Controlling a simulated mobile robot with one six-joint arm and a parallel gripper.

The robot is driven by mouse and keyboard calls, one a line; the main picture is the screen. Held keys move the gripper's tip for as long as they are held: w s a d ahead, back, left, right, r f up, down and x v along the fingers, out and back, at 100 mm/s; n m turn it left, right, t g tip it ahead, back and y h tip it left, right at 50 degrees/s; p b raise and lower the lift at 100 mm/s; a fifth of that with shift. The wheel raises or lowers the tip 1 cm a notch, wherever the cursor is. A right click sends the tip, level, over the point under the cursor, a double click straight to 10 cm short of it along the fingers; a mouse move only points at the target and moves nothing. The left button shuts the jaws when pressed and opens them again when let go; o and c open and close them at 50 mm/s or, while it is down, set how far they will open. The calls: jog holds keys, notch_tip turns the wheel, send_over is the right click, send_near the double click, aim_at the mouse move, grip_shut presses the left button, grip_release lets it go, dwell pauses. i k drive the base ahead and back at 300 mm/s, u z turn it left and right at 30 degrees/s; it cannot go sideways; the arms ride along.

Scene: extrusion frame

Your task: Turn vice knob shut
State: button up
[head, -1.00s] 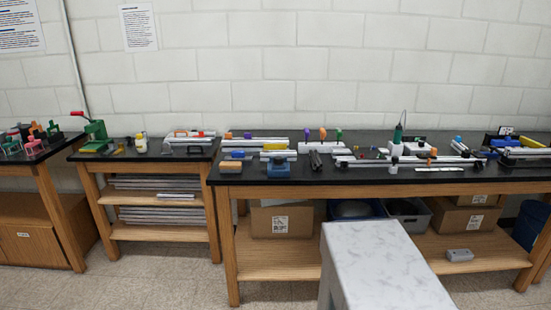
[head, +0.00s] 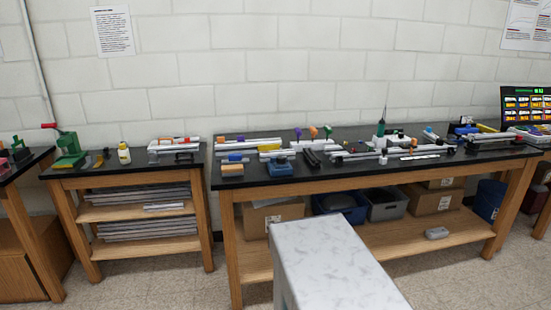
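A small blue block-like tool (head: 280,168), which looks like the vice, sits near the front left edge of the black-topped bench (head: 235,183). It is small in the head view. I cannot make out its knob or how far its jaws are apart. My gripper is not in view.
An orange-topped block (head: 232,170) lies left of the blue tool, and dark bars (head: 312,158) lie to its right. Metal rails and upright coloured-handled tools stand behind. A lower side table (head: 125,171) with a green press (head: 68,150) stands left. Bare floor shows in front.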

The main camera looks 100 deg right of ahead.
aim_at(281, 160)
jog(key=i, duration=0.9)
jog(key=z, duration=3.6)
jog(key=i, duration=0.1)
jog(key=u, duration=2.65)
jog(key=k, duration=0.2)
jog(key=z, duration=1.65)
jog(key=i, duration=0.3)
jog(key=z, duration=0.1)
